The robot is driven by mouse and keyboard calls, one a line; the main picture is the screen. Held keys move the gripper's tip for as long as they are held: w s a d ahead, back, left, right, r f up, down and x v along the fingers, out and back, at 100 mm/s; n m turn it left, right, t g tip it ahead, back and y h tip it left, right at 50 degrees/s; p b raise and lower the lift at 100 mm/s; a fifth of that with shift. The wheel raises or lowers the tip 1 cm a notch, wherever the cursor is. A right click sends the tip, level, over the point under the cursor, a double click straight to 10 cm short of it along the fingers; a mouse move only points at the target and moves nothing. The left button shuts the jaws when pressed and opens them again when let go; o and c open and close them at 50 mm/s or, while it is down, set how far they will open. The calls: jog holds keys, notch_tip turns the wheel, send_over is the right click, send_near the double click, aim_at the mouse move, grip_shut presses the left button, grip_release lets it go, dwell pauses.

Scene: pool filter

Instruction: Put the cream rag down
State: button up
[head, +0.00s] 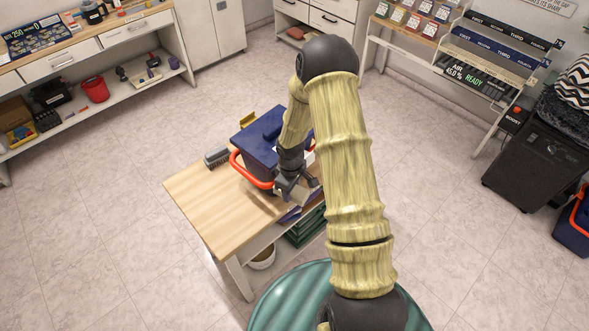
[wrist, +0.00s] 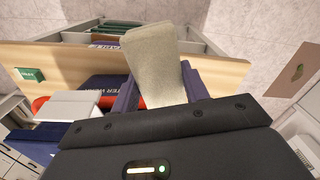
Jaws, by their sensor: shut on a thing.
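The cream rag (wrist: 152,62) is a pale flat piece between the two dark fingers of my gripper (wrist: 160,88) in the wrist view. My gripper is shut on it, and the rag's far end sticks out beyond the fingertips. In the head view my gripper (head: 291,190) is over the right part of a small wooden table (head: 205,195), in front of a blue box. I cannot tell whether the rag touches the tabletop. The rag's near end is hidden behind the gripper body in the wrist view.
The blue box (head: 252,143) with a red-orange handle (head: 245,176) stands at the table's back. A grey brush (head: 217,157) lies left of it. The table's front left is clear. Below are a green crate (head: 306,228) and a bowl (head: 262,259).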

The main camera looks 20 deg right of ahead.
notch_tip(320, 180, down, 8)
jog(key=a+m+b, duration=0.2)
jog(key=m+b, duration=0.3)
jog(key=m, duration=0.3)
jog(key=shift+s+r+m, duration=0.25)
jog(key=shift+s+m, duration=0.05)
jog(key=shift+s, duration=0.05)
